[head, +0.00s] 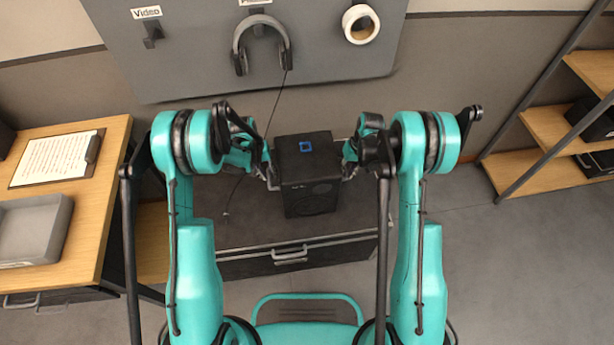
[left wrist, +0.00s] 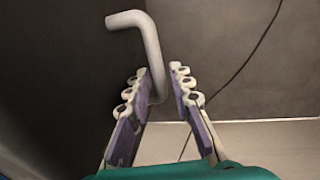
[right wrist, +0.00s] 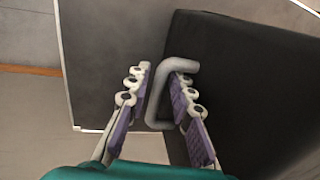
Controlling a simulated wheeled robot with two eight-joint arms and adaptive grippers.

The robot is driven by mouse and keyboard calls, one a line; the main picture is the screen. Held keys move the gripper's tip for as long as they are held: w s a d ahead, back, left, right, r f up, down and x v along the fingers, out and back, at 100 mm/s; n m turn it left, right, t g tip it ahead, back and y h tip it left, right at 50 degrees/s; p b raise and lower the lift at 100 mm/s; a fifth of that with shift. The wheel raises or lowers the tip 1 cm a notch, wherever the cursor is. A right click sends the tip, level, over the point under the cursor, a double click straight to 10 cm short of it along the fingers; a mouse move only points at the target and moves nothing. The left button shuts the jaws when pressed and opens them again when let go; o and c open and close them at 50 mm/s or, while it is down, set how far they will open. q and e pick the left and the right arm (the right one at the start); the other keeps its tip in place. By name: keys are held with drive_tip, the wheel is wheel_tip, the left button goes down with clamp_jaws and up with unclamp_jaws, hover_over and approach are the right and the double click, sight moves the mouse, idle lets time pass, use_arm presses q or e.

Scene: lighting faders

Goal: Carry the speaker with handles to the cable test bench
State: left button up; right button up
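The speaker (head: 305,172) is a black box with a blue square mark on top and a pale grey handle on each side. It stands upright on a dark low cabinet (head: 245,228) in front of me. My left gripper (head: 266,180) is at its left handle; in the left wrist view the handle (left wrist: 150,45) passes between the two spread fingers (left wrist: 158,88). My right gripper (head: 347,172) is at the right handle; in the right wrist view the handle (right wrist: 180,66) lies between its spread fingers (right wrist: 161,82). I cannot tell which furniture is the cable test bench.
A wooden desk (head: 115,150) at the left bears a paper sheet (head: 55,158) and a grey tray (head: 35,228). A grey wall panel (head: 200,50) behind holds headphones (head: 262,42) and a tape roll (head: 360,24). Wooden shelves (head: 525,170) stand at the right; floor between is clear.

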use_arm(q)
drive_tip(key=shift+d+f, duration=0.1)
drive_tip(key=shift+f, duration=0.3)
use_arm(e)
drive_tip(key=shift+a+f, duration=0.1)
drive_tip(key=shift+f, duration=0.3)
use_arm(q)
drive_tip(key=shift+c, duration=0.4)
use_arm(e)
drive_tip(key=shift+c, duration=0.4)
use_arm(q)
clamp_jaws()
use_arm(e)
clamp_jaws()
